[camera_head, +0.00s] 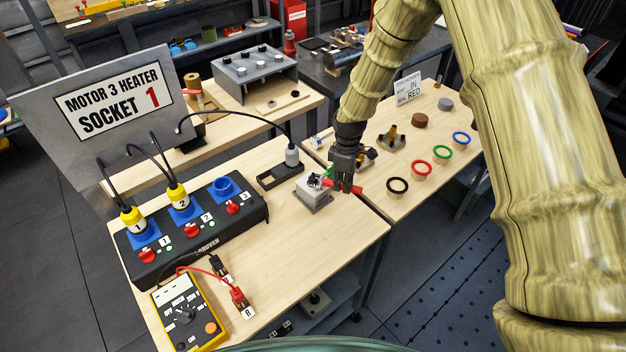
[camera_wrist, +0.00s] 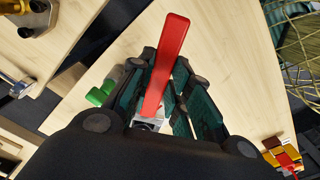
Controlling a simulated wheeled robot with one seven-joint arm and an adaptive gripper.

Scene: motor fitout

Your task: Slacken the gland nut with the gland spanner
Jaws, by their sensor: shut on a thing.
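My gripper (camera_head: 345,172) is over the workbench, at the right side of a small grey box (camera_head: 314,196). It is shut on a red-handled tool, which I take to be the gland spanner (camera_head: 354,188). In the wrist view the red handle (camera_wrist: 170,55) rises between the fingers, and a light metal part (camera_wrist: 149,124) shows at its lower end. The gland nut cannot be made out clearly; the fingers cover that side of the box. I cannot tell whether the spanner is seated on the nut. A small green part (camera_wrist: 101,94) shows beside the fingers.
A black socket unit (camera_head: 208,243) with yellow plugs stands left on the bench. A dark tray (camera_head: 280,176) with an upright plug is behind the box. A yellow multimeter (camera_head: 187,316) is at the front left. Coloured rings (camera_head: 397,186) lie to the right. Bare bench lies in front.

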